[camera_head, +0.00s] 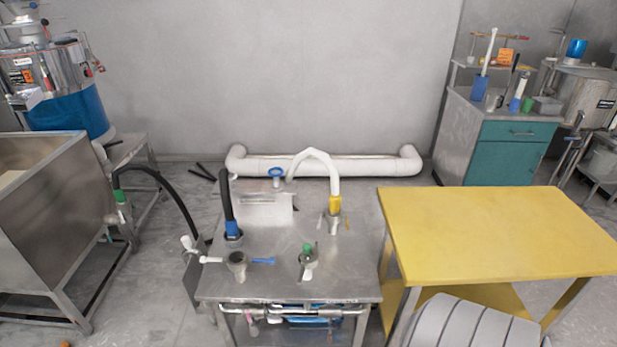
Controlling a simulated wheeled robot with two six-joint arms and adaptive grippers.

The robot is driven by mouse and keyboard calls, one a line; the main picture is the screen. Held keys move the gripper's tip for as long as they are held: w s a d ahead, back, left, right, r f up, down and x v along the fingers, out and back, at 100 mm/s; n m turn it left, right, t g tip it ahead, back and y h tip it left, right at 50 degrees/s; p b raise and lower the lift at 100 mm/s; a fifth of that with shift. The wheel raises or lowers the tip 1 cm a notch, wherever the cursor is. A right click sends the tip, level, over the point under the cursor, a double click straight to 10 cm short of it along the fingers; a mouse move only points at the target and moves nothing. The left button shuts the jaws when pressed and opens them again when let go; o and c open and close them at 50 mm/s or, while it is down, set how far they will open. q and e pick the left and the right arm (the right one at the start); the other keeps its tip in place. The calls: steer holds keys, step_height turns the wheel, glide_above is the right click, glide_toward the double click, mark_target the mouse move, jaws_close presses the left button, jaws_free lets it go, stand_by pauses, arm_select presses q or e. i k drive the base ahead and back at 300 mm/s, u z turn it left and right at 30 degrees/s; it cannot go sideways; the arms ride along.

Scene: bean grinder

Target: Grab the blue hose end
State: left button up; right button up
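A blue hose end (233,229) sits at the back left of the steel table (340,270). A short black hose (226,195) rises upright from it. The blue end appears seated in a round metal port on the table top. A yellow hose end (335,204) on a white hose (318,155) stands in a port further right. A green hose end (120,196) on a black hose hangs at the steel tank on the left. Neither of my grippers is in view.
White pipe (370,166) runs along the back wall.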

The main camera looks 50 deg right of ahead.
mark_target(231, 226)
steer(key=z, duration=0.5)
steer(key=k, duration=1.25)
steer(key=u, duration=0.4)
steer(key=i, duration=1.25)
steer(key=z, duration=1.4)
steer(key=i, duration=0.9)
steer(key=z, duration=0.8)
